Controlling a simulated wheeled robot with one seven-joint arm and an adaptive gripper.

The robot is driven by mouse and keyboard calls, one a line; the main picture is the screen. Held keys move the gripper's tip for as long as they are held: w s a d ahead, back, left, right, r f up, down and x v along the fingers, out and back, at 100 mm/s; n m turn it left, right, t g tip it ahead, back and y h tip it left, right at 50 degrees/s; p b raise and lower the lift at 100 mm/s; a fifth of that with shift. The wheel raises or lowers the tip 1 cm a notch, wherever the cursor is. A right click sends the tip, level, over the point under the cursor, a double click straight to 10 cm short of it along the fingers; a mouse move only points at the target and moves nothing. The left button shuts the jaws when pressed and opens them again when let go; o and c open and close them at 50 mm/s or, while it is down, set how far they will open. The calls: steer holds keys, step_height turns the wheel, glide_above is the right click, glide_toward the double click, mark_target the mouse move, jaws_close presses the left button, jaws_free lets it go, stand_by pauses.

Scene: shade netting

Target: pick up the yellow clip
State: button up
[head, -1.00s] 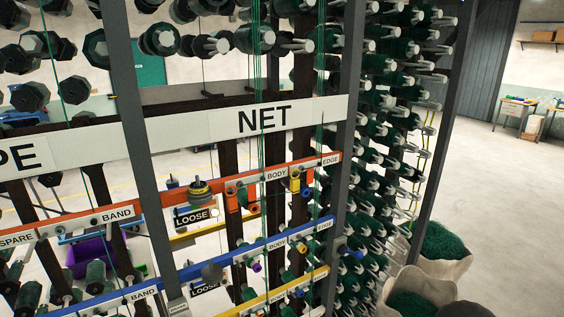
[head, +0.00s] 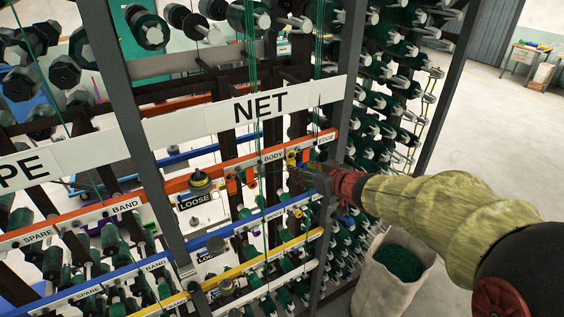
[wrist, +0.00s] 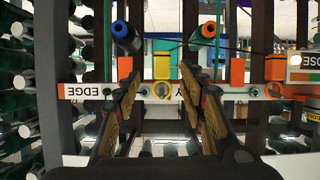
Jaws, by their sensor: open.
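The yellow clip (head: 291,157) sits on the orange rail near its right end, between the BODY and EDGE labels, partly covered by my gripper. In the wrist view the yellow clip (wrist: 162,68) shows upside down, with a ring at its lower end. My gripper (head: 303,178) reaches in from the right at the rail. In the wrist view its two fingers (wrist: 160,85) are apart, one on each side of the clip, with visible space between. Whether the fingertips are level with the clip in depth is hard to tell.
Orange clips (head: 232,184) hang on the same rail to the left. A blue rail (head: 215,236) and a yellow rail (head: 255,262) run below. Green cords hang nearby. A dark post (head: 346,100) stands close on the right. A sack of green netting (head: 397,270) stands below my arm.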

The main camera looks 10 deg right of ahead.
mark_target(291, 161)
steer(key=x, duration=0.7)
steer(key=shift+w+a+f, duration=0.15)
steer(key=shift+w+a, duration=0.15)
steer(key=shift+s, duration=0.1)
steer(key=shift+c, duration=0.5)
steer(key=c, duration=0.8)
steer(key=shift+c, duration=0.8)
steer(key=shift+r, duration=0.2)
